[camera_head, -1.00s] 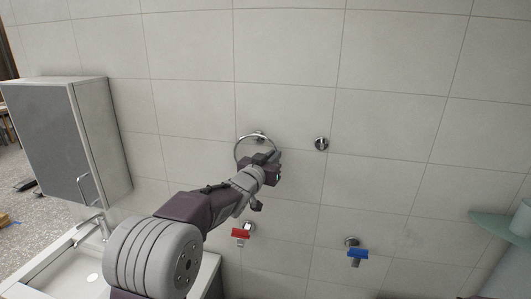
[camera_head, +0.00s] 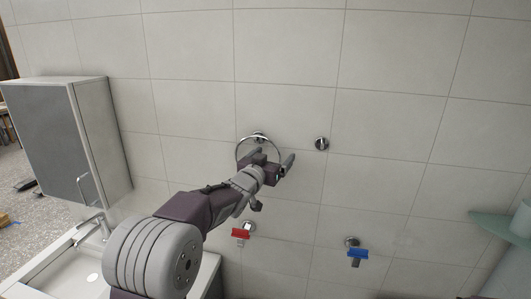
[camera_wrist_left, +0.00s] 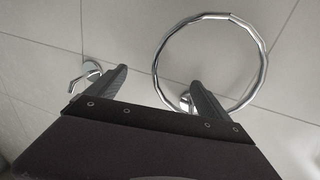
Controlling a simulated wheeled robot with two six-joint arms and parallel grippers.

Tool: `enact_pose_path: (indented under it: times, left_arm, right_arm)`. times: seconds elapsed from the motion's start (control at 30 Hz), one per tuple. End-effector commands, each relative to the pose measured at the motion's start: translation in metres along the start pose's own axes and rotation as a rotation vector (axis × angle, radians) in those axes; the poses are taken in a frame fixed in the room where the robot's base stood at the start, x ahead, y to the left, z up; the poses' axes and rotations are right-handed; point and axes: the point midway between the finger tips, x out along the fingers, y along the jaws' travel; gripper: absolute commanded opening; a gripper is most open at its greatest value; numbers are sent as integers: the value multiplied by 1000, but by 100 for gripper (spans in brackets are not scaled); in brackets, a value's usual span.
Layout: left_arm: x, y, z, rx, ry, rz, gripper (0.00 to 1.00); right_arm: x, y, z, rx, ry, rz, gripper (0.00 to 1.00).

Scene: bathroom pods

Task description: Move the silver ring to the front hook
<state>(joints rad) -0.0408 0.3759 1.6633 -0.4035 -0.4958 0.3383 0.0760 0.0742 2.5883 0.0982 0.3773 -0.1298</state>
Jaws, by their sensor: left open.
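The silver ring (camera_head: 237,150) hangs from a chrome wall mount (camera_head: 259,135). It shows as a full loop in the left wrist view (camera_wrist_left: 264,62). An empty chrome hook (camera_head: 321,144) is on the wall to its right, and shows at the left in the wrist view (camera_wrist_left: 92,69). My left gripper (camera_head: 272,160) is open in front of the ring's lower right part. In the wrist view its right finger overlaps the ring's opening near the mount; whether it passes through cannot be told. Its other finger lies outside the ring, towards the empty hook.
A red piece (camera_head: 241,233) and a blue piece (camera_head: 357,254) hang on chrome wall fittings below. A grey cabinet (camera_head: 50,140) and a white sink (camera_head: 60,270) are at left. A greenish glass shelf (camera_head: 490,222) is at right. The upper wall is clear.

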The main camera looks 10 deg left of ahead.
Motion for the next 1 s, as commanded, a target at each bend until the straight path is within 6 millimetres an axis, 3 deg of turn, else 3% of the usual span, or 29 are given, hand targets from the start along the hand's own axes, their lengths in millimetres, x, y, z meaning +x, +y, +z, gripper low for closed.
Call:
enact_pose_path:
  times: [1.0]
  left_arm:
    - [-10, 2, 0, 0, 1, 0, 91]
  right_arm:
    - [6, 0, 1, -1, 0, 0, 32]
